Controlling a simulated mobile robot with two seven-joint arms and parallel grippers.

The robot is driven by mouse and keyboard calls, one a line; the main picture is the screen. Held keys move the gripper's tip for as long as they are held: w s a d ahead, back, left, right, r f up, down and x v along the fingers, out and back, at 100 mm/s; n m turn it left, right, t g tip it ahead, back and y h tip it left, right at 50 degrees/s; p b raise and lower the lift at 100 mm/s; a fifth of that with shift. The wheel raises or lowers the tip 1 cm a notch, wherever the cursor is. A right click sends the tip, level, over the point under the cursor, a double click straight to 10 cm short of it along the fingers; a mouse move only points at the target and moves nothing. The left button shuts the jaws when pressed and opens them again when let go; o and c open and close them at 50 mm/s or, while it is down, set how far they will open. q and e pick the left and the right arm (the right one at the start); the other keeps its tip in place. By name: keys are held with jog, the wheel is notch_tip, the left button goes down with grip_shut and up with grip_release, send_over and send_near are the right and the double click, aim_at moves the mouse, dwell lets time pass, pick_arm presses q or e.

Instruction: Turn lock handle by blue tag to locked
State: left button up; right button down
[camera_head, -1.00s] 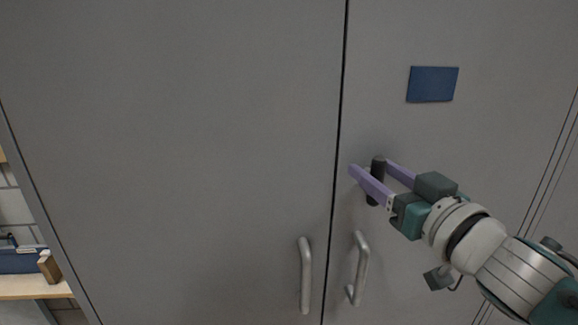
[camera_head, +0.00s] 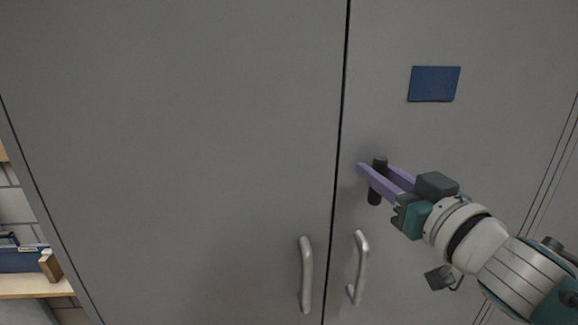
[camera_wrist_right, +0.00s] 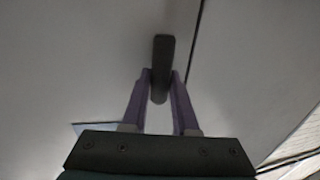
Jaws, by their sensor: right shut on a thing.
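The dark lock handle (camera_head: 374,196) is on the right grey cabinet door, below the blue tag (camera_head: 434,84). It points up and down in the head view, close to upright. My right gripper (camera_head: 375,172) is shut on the handle, with one purple finger on each side; the near finger hides its middle part. In the right wrist view the dark handle (camera_wrist_right: 163,62) stands between the purple fingertips (camera_wrist_right: 160,78) and reaches past them. My left gripper is in neither view.
Two metal pull handles, left (camera_head: 306,275) and right (camera_head: 359,268), stick out below the lock handle on either side of the door seam. A wooden shelf (camera_head: 35,286) with a blue box (camera_head: 20,261) is at the far left. The left door (camera_head: 180,150) is bare above its pull handle.

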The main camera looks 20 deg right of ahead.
jog(key=shift+n, duration=0.4)
jog(key=n+p, duration=0.2)
jog(key=shift+a+r+n+g, duration=0.1)
jog(key=shift+a+n+g, duration=0.2)
jog(key=shift+g, duration=0.1)
jog(key=n, duration=0.2)
jog(key=n+p, duration=0.1)
jog(key=n, duration=0.1)
jog(key=shift+w+a+f+g+h, duration=0.1)
jog(key=shift+a+f+g+h, duration=0.1)
jog(key=shift+g+h, duration=0.15)
jog(key=n, duration=0.2)
jog(key=n+h, duration=0.1)
jog(key=n, duration=0.2)
jog(key=f+n+g+h, duration=0.1)
jog(key=n, duration=0.2)
jog(key=shift+a+f+b, duration=0.1)
jog(key=shift+a+b, duration=0.15)
jog(key=shift+b, duration=0.1)
jog(key=shift+h, duration=0.25)
jog(key=c, duration=0.7)
grip_release()
